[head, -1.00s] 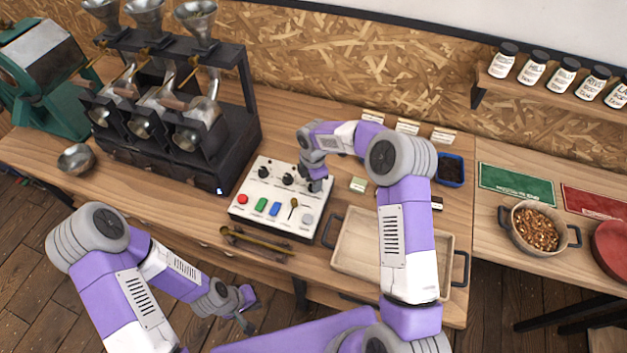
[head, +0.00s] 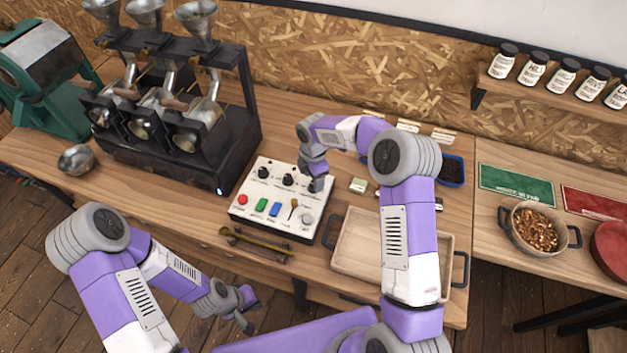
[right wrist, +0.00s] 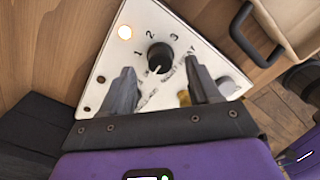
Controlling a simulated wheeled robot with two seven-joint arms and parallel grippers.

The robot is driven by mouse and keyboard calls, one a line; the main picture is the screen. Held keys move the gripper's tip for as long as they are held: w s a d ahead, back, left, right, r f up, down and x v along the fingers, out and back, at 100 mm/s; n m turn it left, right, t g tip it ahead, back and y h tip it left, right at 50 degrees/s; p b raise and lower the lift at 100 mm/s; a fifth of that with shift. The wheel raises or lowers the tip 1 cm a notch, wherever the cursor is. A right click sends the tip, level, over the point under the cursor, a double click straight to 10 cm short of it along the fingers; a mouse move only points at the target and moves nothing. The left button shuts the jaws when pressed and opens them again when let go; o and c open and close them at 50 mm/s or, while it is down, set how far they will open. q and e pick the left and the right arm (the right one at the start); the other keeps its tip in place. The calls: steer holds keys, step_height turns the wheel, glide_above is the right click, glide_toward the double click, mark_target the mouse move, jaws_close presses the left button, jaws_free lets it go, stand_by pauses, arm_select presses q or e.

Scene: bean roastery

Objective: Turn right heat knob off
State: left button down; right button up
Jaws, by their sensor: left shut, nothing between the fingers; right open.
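The right heat knob (right wrist: 160,58) is black and round, with the numbers 1, 2 and 3 beside it. A short pale pointer mark shows at its lower edge in the right wrist view. It sits on the white control panel (head: 246,207); in the head view my right gripper (head: 316,186) hides it. My right gripper, also in its wrist view (right wrist: 160,82), is open, with one finger on each side of the knob's near side. Contact cannot be told. My left gripper (head: 247,309) is shut and empty, low in front of the bench.
The panel also carries two other black knobs (head: 288,179), coloured buttons (head: 262,205) and a small lever (head: 293,208). A glowing light (right wrist: 125,32) is near the knob. A wooden tray (head: 358,240) stands right of the panel; brass tongs (head: 255,243) lie in front.

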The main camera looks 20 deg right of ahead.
step_height(320, 180, up, 5)
steer(key=shift+r, duration=0.1)
stand_by(0.6)
